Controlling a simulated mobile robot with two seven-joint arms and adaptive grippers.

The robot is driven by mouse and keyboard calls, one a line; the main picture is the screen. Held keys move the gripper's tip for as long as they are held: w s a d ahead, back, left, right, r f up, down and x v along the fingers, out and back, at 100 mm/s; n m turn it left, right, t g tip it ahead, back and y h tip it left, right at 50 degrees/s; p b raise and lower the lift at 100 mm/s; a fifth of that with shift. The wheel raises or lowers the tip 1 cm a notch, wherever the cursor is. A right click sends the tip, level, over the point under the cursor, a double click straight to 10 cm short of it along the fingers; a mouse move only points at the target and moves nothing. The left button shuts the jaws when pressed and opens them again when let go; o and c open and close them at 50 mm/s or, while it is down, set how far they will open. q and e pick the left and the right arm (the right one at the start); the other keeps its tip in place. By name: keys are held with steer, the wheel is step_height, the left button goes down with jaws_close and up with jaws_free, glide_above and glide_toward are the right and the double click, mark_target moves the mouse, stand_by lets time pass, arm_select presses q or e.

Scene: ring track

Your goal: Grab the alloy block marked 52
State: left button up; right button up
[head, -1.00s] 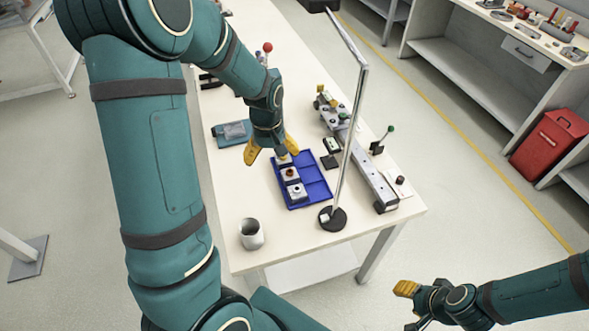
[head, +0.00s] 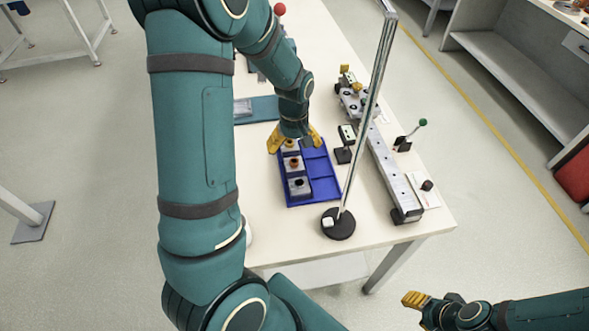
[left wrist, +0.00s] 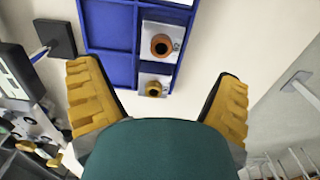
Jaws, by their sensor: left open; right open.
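A blue tray (head: 322,180) with compartments lies on the table. Small silver-grey alloy blocks stand in a row in its left column: a near one with a dark hole (head: 299,187), a middle one with a copper-coloured ring (head: 292,163), and a far one with a yellowish ring (head: 290,146). The left wrist view shows the copper-ringed block (left wrist: 176,33) and yellow-ringed block (left wrist: 151,80). No number is readable. My left gripper (head: 295,142) is open and empty above the tray's far end, its fingers either side of the far block. My right gripper (head: 414,300) is open, away from the table.
A lamp-like stand with a round black base (head: 338,226) rises just right of the tray. A long grey rail (head: 392,180) lies further right. A teal case (head: 262,108) lies behind the tray. A small dark block (head: 343,155) sits near the tray's right side.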

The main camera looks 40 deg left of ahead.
mark_target(294, 161)
arm_select(q)
steer(key=shift+s+d+f+b, duration=0.1)
steer(key=shift+f+b, duration=0.9)
steer(key=shift+f, duration=2.95)
steer(key=shift+r, duration=0.1)
steer(key=c, duration=1.4)
